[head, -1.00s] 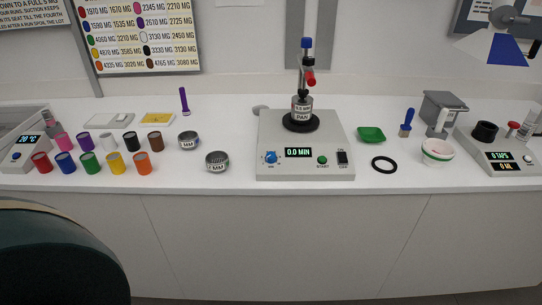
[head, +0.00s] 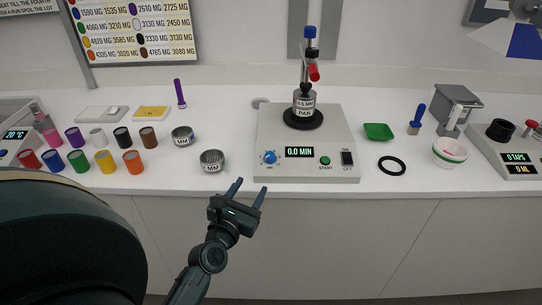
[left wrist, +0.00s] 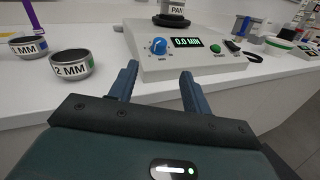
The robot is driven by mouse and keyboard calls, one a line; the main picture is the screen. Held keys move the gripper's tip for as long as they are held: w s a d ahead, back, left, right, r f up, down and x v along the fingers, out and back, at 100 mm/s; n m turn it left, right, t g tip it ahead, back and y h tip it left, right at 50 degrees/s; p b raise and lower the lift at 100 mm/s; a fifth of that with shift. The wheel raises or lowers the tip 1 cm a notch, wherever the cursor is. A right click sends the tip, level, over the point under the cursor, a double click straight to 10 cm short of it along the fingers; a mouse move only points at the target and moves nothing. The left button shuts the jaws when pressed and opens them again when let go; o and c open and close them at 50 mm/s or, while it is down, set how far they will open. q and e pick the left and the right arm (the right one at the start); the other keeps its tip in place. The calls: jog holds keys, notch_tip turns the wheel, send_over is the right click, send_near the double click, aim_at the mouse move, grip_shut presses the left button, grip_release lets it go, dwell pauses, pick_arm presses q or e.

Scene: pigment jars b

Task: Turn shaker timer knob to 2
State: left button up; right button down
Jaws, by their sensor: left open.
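The shaker (head: 335,125) is a light grey box on the white counter, and its display reads 0.0 MIN. The blue timer knob (head: 270,157) is at the left of its front panel, left of the display; it also shows in the left wrist view (left wrist: 158,46). The number the knob points at is too small to read. My left gripper (head: 250,190) is open and empty, in front of the counter edge, below and a little left of the knob and apart from it. Its two fingers (left wrist: 156,80) show in the left wrist view. My right gripper is not in view.
A 2 MM sieve (head: 212,161) stands left of the shaker, near my left gripper. A sieve stack marked PAN (head: 304,105) sits on the shaker. A black ring (head: 392,166) and green tray (head: 379,131) lie to its right. Several coloured jars stand at the left.

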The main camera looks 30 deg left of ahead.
aim_at(267, 159)
pick_arm(q)
jog(key=b+x, duration=0.2)
jog(key=x, duration=1)
jog(key=shift+w, duration=0.55)
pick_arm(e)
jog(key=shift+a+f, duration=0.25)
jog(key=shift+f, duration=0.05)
pick_arm(q)
jog(key=c, duration=1)
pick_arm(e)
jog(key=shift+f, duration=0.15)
pick_arm(q)
jog(key=shift+a, duration=0.1)
